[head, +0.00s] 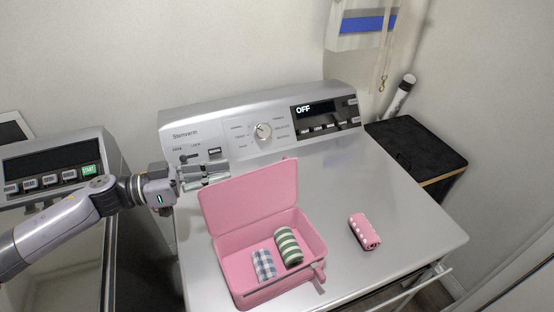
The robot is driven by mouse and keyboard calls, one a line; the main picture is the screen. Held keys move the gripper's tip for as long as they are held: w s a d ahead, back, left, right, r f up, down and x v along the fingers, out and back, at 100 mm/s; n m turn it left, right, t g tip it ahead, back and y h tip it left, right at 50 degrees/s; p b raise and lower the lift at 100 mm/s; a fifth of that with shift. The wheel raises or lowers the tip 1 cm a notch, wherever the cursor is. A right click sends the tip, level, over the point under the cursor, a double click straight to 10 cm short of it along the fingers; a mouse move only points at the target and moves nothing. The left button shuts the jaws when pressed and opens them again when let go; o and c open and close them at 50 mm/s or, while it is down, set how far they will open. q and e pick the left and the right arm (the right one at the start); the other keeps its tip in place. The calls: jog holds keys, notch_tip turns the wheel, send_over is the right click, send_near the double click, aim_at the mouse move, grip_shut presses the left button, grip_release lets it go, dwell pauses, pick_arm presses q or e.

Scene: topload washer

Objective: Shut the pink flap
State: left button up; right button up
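A pink box (318,246) sits on the washer's top, with its pink flap (250,195) standing open and upright along the back edge. Inside lie a green-and-white striped roll (288,246) and a blue-and-white checked roll (263,264). My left gripper (222,175) comes in from the left and is behind the flap's upper left edge, close to it; I cannot tell whether it touches. Its fingers are small here and I cannot tell how far apart they are. My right gripper is not in view.
A pink dotted roll (363,232) lies on the washer top (400,205) right of the box. The washer's control panel (262,125) rises behind. A second machine (55,165) stands at left, a black-topped stand (412,148) at right. The washer top around the dotted roll is clear.

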aim_at(278, 164)
pick_arm(q)
jog(key=p+x, duration=0.3)
jog(key=x, duration=0.9)
jog(key=shift+w+d, duration=0.15)
jog(key=shift+d, duration=0.2)
jog(key=shift+c, duration=0.4)
grip_shut()
dwell(0.3)
